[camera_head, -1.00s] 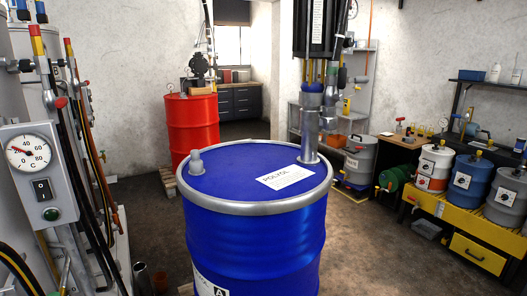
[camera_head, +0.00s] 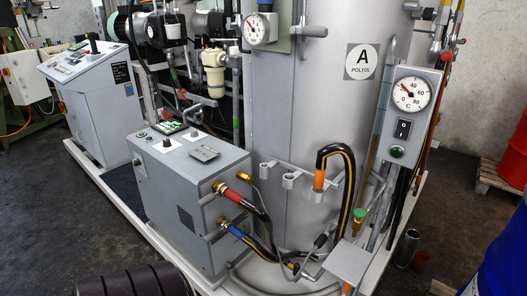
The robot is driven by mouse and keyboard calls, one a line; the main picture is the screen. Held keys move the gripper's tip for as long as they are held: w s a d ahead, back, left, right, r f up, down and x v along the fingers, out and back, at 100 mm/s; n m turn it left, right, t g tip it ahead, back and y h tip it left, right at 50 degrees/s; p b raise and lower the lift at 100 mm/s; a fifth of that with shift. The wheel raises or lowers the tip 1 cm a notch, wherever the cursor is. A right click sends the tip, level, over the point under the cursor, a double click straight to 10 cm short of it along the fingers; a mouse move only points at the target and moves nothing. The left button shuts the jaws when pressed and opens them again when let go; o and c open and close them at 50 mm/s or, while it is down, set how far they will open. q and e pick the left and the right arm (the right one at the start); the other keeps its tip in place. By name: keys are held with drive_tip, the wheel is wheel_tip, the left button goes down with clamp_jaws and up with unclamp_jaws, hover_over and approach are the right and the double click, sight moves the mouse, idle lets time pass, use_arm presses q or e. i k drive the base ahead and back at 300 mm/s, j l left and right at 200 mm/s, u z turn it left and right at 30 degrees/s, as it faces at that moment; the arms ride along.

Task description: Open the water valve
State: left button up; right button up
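No label marks a water valve, so I cannot tell which fitting it is. A small valve with a green top and brass body (camera_head: 359,215) stands at the lower right, in front of the large grey tank (camera_head: 290,130). A red lever (camera_head: 190,112) sits on the pipework left of the tank. A grey box unit (camera_head: 185,195) stands at the tank's foot, with a red-marked hose (camera_head: 232,193) and a blue-marked hose (camera_head: 236,232) on its right side. Neither gripper is in view.
A gauge panel (camera_head: 408,105) hangs right of the tank, and a control console (camera_head: 88,90) stands at the left. A blue drum (camera_head: 505,262) and a red drum (camera_head: 515,155) are at the right edge.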

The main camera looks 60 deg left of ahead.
sight(296, 267)
drive_tip(key=u, duration=1.4)
